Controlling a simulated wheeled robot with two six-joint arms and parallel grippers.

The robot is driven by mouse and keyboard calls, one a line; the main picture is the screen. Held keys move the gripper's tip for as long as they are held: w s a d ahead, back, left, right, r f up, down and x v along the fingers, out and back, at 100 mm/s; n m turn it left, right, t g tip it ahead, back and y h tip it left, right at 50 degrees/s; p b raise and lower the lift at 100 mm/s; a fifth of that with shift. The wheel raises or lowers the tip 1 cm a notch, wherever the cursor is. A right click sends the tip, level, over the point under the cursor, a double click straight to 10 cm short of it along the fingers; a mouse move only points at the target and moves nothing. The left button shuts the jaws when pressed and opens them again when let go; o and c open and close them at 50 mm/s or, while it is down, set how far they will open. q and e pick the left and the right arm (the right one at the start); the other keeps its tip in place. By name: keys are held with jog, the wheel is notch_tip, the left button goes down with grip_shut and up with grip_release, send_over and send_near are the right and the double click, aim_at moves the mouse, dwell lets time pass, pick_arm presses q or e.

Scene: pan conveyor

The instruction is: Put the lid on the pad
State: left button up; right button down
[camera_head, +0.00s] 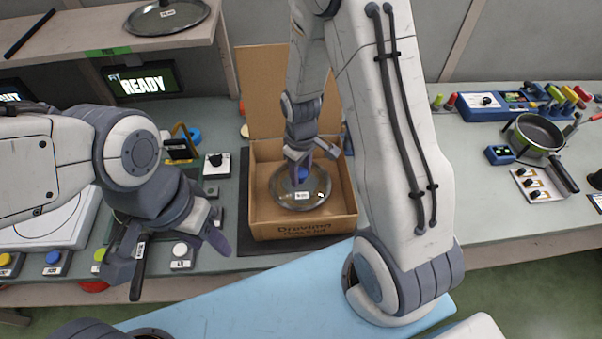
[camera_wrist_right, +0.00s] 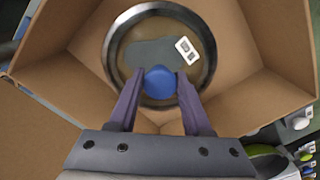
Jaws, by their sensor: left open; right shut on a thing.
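A round glass lid (camera_head: 300,192) with a metal rim and a blue knob is inside the open cardboard box (camera_head: 305,218). My right gripper (camera_head: 302,174) reaches down into the box and is shut on the blue knob, which shows between the fingers in the right wrist view (camera_wrist_right: 160,82). A dark grey patch (camera_wrist_right: 165,55) shows through the glass; I cannot tell if it is the pad. I cannot tell whether the lid touches the box floor. My left gripper (camera_head: 168,262) is open and empty over the table's front left part.
Another lid (camera_head: 166,17) lies on the upper left shelf. A dark mat (camera_head: 243,210) lies under the box. A pan (camera_head: 537,135) and control boxes stand at the right. Button boxes (camera_head: 181,256) are near my left gripper. The box walls and raised flap surround my right gripper.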

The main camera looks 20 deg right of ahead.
aim_at(301, 172)
jog(key=shift+f, duration=0.55)
jog(key=shift+f, duration=0.1)
jog(key=shift+f, duration=0.15)
jog(key=shift+c, duration=1.7)
grip_release()
notch_tip(301, 172, up, 12)
jog(key=s+a+r, duration=0.4)
jog(key=s+a, duration=0.2)
jog(key=s, duration=0.3)
jog(key=s+a+r+n+y, duration=0.1)
jog(key=s+a+r, duration=0.2)
jog(key=s+a, duration=0.4)
jog(key=s, duration=0.3)
jog(key=shift+s+r+b, duration=0.2)
jog(key=shift+r+b, duration=0.15)
jog(key=shift+b, duration=0.05)
